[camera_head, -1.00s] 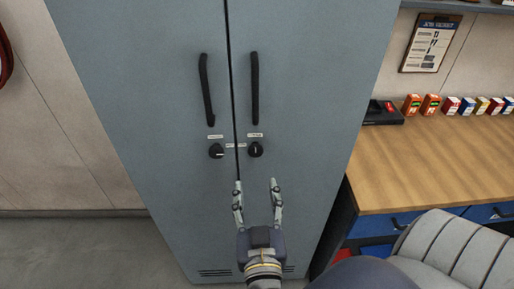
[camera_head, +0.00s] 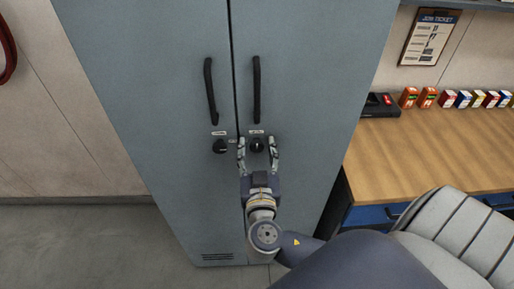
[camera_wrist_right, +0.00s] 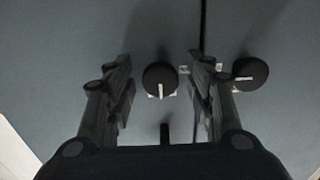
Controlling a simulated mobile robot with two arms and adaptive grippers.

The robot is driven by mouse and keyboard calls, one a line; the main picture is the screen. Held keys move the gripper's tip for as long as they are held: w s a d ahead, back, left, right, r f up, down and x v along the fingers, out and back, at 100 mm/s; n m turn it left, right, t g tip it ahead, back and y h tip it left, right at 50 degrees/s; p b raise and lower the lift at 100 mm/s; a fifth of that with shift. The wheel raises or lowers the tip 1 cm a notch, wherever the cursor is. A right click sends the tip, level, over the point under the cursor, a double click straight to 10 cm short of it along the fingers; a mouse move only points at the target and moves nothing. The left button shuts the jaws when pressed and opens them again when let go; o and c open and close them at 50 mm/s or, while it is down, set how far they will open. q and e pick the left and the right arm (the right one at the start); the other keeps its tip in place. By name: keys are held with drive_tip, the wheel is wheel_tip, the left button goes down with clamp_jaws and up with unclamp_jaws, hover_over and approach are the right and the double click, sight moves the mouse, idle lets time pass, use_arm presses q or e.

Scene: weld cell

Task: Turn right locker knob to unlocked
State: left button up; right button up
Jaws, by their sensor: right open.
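The right locker knob (camera_head: 257,145) is a round black knob with a pale pointer mark, on the right door of the grey-blue locker (camera_head: 300,70). My right gripper (camera_head: 258,141) is open, with a finger on either side of this knob. In the right wrist view the right knob (camera_wrist_right: 160,79) shows between the two fingers, apart from both, its white mark upright in the picture. The left knob (camera_head: 220,146) also shows in the wrist view (camera_wrist_right: 250,72), outside the fingers, its mark roughly level. Small label plates by the knobs are too small to read. My left gripper is not in view.
Two long black handles (camera_head: 211,92) (camera_head: 256,88) hang above the knobs. A wooden bench (camera_head: 430,150) with small boxes (camera_head: 463,99) stands at the right. A job ticket board (camera_head: 431,37) hangs above it. The floor at left is clear.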

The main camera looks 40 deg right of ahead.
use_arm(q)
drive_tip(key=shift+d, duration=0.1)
use_arm(e)
drive_tip(key=shift+c, duration=0.7)
drive_tip(key=c, duration=0.9)
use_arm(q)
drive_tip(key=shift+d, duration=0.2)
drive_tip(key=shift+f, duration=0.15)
